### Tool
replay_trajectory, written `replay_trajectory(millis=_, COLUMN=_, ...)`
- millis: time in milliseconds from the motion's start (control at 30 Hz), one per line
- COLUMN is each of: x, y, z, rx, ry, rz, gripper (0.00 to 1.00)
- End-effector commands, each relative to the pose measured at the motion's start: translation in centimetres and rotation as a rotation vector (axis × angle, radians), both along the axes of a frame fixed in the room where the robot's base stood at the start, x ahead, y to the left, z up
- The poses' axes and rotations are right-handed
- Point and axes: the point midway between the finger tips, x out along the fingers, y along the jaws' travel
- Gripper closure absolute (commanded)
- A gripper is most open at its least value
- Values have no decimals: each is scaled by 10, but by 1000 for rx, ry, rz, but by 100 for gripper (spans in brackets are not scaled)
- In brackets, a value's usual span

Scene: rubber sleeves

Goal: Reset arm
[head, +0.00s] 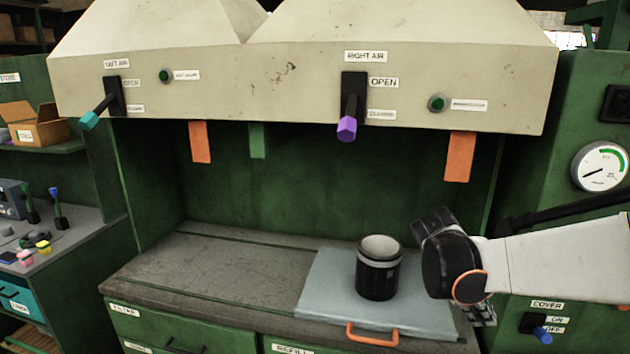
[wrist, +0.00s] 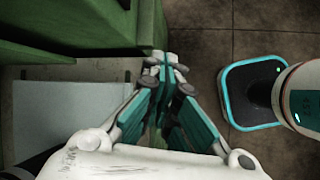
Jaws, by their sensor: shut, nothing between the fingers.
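My arm comes in from the right in the head view, its wrist to the right of the bench. My gripper (head: 482,314) shows there only in part, low beside the bench's right front corner and behind the wrist. In the wrist view the teal fingers of my gripper (wrist: 168,68) come together at the tips. They are shut with nothing between them, over the dark tiled floor. A dark cylindrical container (head: 378,275) with a grey band and pale open top stands upright on a blue-grey board (head: 325,285), apart from my gripper.
A cover switch (head: 540,328) and a gauge (head: 600,166) are on the green cabinet at right. The hood above carries a teal-tipped left air lever (head: 105,105) and a purple-tipped right air lever (head: 350,110). The bench's left half (head: 215,265) is clear.

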Motion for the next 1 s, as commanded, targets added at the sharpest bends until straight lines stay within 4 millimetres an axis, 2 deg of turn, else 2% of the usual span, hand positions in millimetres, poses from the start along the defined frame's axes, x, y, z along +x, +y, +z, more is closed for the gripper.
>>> replay_trajectory(millis=133, x=-24, y=22, z=17, rx=90, ry=-162, rz=-88, gripper=100)
replay_trajectory(millis=400, x=-65, y=65, z=35, rx=288, ry=-430, rz=-289, gripper=100)
replay_trajectory(millis=800, x=-128, y=126, z=43, rx=644, ry=-743, rz=-658, gripper=100)
replay_trajectory(millis=1000, x=-147, y=146, z=41, rx=790, ry=-828, rz=-817, gripper=100)
